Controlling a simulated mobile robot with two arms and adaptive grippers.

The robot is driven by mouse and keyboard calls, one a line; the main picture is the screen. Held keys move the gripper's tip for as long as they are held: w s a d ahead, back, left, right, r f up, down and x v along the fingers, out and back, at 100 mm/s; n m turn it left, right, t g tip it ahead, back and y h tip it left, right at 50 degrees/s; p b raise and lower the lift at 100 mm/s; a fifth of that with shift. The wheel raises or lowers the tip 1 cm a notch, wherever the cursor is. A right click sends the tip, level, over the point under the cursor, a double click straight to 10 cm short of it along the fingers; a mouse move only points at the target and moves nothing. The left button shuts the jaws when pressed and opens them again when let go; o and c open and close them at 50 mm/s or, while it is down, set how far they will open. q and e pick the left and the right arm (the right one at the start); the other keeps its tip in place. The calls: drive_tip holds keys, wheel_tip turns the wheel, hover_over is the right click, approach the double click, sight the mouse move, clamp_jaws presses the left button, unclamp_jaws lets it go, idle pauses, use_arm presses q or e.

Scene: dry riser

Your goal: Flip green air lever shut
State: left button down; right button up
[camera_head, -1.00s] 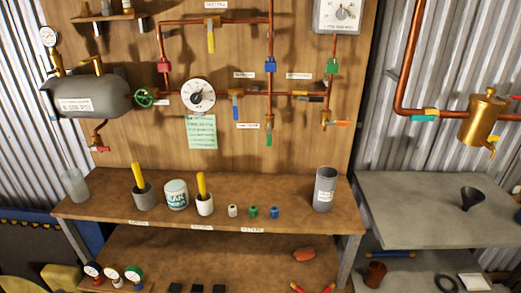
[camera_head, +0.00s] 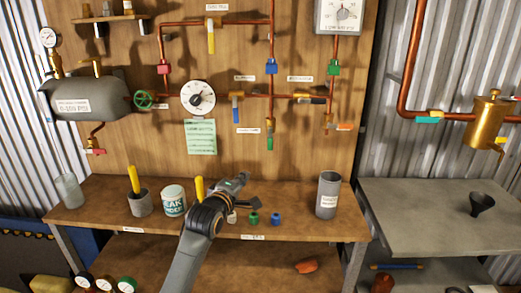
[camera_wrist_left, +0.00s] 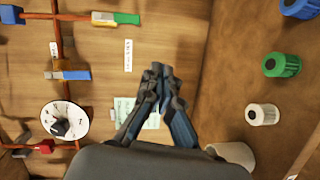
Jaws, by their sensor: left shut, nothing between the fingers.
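The green lever (camera_head: 269,141) hangs straight down from a brass valve at the lower end of a copper pipe on the wooden board. It also shows in the left wrist view (camera_wrist_left: 127,18), at the top left, in line with its pipe. My left gripper (camera_head: 246,188) is over the bench, below the lever and clear of it. Its fingers (camera_wrist_left: 160,71) are shut and empty in the left wrist view. My right gripper is not in view.
Small green (camera_head: 254,217) and blue (camera_head: 276,219) caps stand on the bench by my gripper. A grey canister (camera_head: 328,195) stands at the right.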

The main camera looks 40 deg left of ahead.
sight(270, 139)
use_arm(q)
drive_tip(key=r, duration=0.1)
drive_tip(key=a+r+n, duration=0.1)
drive_tip(key=r, duration=0.1)
drive_tip(key=a+r+n+t+y, duration=0.1)
drive_tip(key=r, duration=0.1)
drive_tip(key=shift+w+a, duration=0.15)
drive_tip(key=shift+a, duration=0.1)
drive_tip(key=w+p, duration=0.2)
drive_tip(key=w, duration=0.9)
drive_tip(key=shift+w+d, duration=0.2)
drive_tip(key=shift+w, duration=0.1)
drive_tip(key=shift+f+n, duration=0.1)
drive_tip(key=shift+n, duration=0.2)
